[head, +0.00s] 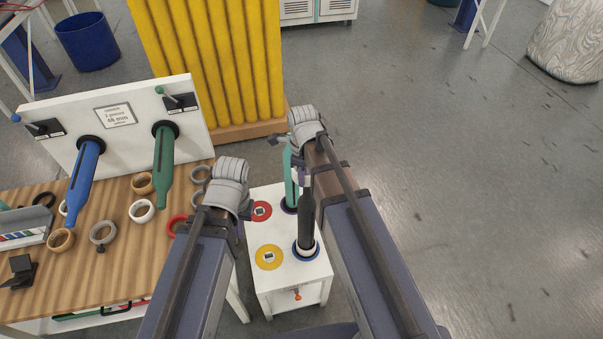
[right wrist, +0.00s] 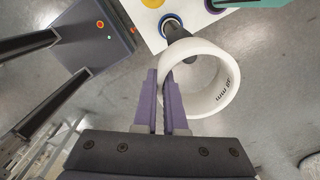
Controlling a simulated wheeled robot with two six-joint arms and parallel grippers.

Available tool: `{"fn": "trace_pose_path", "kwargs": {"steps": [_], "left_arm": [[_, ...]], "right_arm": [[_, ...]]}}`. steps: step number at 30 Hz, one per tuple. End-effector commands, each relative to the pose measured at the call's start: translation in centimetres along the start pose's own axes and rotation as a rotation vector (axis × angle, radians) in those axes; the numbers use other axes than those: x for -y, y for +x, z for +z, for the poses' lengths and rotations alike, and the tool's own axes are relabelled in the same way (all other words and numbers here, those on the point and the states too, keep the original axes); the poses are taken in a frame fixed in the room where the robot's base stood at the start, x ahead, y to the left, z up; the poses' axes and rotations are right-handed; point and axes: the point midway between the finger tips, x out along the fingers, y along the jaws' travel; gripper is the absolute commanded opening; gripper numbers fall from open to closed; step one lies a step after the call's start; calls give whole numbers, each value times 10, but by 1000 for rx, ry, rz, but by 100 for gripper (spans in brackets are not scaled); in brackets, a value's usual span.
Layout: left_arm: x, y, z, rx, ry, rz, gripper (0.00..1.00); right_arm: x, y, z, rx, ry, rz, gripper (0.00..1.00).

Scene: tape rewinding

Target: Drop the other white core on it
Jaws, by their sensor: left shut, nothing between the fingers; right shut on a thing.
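My right gripper (right wrist: 166,85) is shut on the wall of a white core (right wrist: 214,118) with dark "mm" print. In the right wrist view the core overlaps the dark post (right wrist: 178,34); whether it is around the post I cannot tell. In the head view my arm hides the held core. The black post (head: 306,212) stands upright on a blue-ringed base (head: 295,254) of the white cart, with a white band (head: 305,244) low on it. My left gripper (head: 241,224) is shut and empty, left of the cart.
A teal post (head: 290,190) stands behind the black one. The cart top (head: 276,232) also bears red (head: 259,211) and yellow (head: 269,257) discs. The wooden table (head: 110,262) at left holds several rolls, one white (head: 141,211).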

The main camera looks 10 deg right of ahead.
Motion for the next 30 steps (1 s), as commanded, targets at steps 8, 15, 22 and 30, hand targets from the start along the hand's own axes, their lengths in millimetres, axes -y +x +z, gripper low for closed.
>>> {"fn": "trace_pose_path", "kwargs": {"steps": [8,15,22,30], "left_arm": [[-1,14,-1,0,3,0,0],[-3,35,-2,0,7,-1,0],[-5,57,-4,0,9,-2,0],[-8,83,-5,0,7,-2,0]], "right_arm": [[0,14,0,0,0,0,0],[0,36,0,0,0,-1,0],[0,58,0,0,0,-1,0],[0,83,0,0,0,0,0]]}}
